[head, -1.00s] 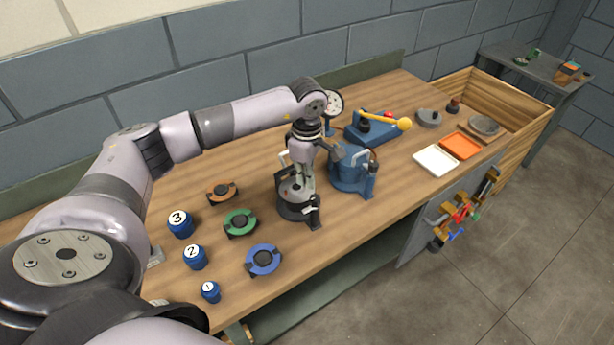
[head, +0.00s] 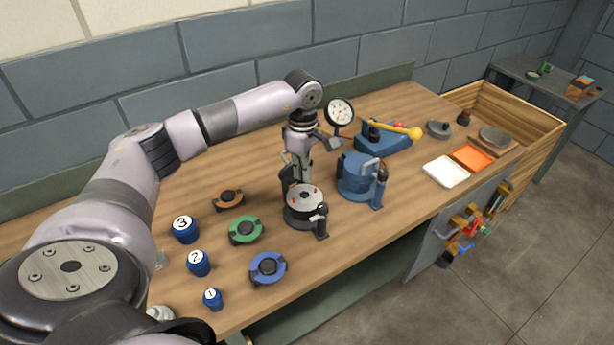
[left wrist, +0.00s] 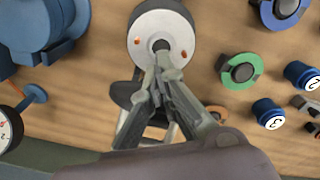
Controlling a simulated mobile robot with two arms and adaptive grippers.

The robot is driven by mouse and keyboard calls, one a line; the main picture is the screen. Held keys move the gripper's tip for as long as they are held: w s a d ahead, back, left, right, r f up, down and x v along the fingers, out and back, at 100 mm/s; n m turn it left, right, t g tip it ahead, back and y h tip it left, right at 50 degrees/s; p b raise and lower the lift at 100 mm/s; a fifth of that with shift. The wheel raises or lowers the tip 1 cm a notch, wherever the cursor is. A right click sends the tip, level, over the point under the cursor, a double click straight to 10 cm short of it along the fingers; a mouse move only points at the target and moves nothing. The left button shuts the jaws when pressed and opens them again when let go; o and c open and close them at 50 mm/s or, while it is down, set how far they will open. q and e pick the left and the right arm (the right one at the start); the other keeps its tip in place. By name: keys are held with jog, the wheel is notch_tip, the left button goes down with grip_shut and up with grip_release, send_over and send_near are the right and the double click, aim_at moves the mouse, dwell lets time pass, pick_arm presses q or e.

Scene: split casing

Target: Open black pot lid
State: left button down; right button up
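The black pot (head: 305,212) stands upright on the bench, with a pale round inside face and small orange-red marks showing. This face also shows in the left wrist view (left wrist: 158,22). Its black lid (head: 288,178) appears swung up at the back of the pot, with a light handle, and is partly hidden by my gripper. The lid also shows behind my fingers in the left wrist view (left wrist: 124,92). My left gripper (head: 300,178) points down at the back of the pot, beside the lid. Its fingers look closed together, with nothing visible between them. My right gripper is not in view.
A blue pot (head: 357,182) stands close on the right. A gauge (head: 340,112) and a blue lever device (head: 385,138) are behind it. Orange (head: 228,197), green (head: 246,231) and blue (head: 268,267) rings and several numbered blue weights (head: 185,229) lie to the left.

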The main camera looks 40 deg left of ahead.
pick_arm(q)
jog(key=shift+w+a+f+b, duration=0.1)
jog(key=shift+w+a+b, duration=0.1)
jog(key=shift+a, duration=0.35)
jog(key=shift+w+a+f+b, duration=0.1)
jog(key=shift+w+a+b, duration=0.1)
jog(key=shift+a, duration=0.35)
jog(key=shift+d+r+p, duration=0.15)
jog(key=shift+r+p, duration=0.35)
jog(key=shift+r, duration=0.05)
jog(key=d+r+p, duration=0.1)
jog(key=r+p, duration=0.1)
jog(key=r, duration=0.1)
jog(key=s+d+r+p, duration=0.1)
jog(key=r, duration=0.1)
jog(key=shift+s+d+r+p, duration=0.1)
jog(key=shift+d+p, duration=0.2)
jog(key=shift+d, duration=0.05)
